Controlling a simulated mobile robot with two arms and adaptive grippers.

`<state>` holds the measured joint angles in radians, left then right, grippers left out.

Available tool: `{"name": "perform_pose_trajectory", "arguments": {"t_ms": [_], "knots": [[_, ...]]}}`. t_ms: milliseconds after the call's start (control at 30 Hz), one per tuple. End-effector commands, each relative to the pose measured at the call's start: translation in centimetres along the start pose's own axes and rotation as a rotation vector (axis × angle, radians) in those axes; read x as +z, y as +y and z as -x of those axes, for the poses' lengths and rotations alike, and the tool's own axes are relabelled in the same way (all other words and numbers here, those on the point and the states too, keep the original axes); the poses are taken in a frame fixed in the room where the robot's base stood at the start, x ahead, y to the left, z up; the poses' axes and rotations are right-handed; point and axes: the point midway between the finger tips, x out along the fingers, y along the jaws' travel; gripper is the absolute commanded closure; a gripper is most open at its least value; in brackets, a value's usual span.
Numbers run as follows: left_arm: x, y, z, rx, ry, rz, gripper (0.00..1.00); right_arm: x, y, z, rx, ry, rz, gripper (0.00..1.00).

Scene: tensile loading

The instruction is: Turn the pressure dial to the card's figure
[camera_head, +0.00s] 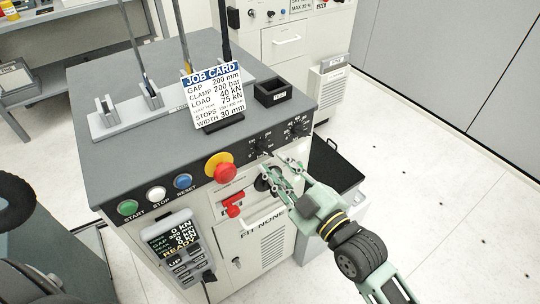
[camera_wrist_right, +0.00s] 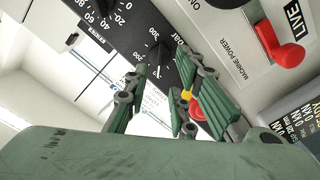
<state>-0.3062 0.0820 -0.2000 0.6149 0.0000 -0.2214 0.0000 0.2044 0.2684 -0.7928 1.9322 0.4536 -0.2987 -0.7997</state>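The job card (camera_head: 212,95) stands on the machine top and reads CLAMP 200 bar. The pressure dial (camera_head: 262,145) is a black knob on the dark front panel, left of a second dial (camera_head: 297,128). In the right wrist view the dial marked bar (camera_wrist_right: 160,48) lies just beyond my fingertips, with figures such as 200 and 300 partly legible. My right gripper (camera_head: 279,172) is in front of the panel, just below the dials. In the wrist view its two fingers (camera_wrist_right: 165,62) are apart with nothing held between them. I cannot tell whether they touch the knob. My left gripper is out of view.
A red and yellow stop button (camera_head: 222,170) projects left of the dials. A red switch lever (camera_head: 233,206) sits below it. A pendant with a screen (camera_head: 175,248) hangs at the front. Open floor lies right of my arm.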

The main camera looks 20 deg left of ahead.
Motion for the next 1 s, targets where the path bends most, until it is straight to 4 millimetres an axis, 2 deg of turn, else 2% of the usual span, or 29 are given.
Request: {"name": "perform_pose_trajectory", "arguments": {"t_ms": [100,300,633,900,1000], "knots": [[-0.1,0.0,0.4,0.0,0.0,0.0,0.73,-0.2,0.1,-2.1,0.001,0.0,-0.002,0.77],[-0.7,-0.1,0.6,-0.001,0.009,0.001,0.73,0.0,0.0,-4.1,0.0,-0.001,-0.002,0.77],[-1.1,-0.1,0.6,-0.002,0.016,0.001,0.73,0.1,0.0,-4.5,0.0,-0.002,-0.001,0.77],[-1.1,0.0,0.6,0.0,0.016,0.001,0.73,0.1,0.0,-4.5,0.001,-0.002,-0.001,1.0],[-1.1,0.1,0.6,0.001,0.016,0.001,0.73,0.1,0.0,-4.5,0.001,-0.002,-0.001,1.0]]}}
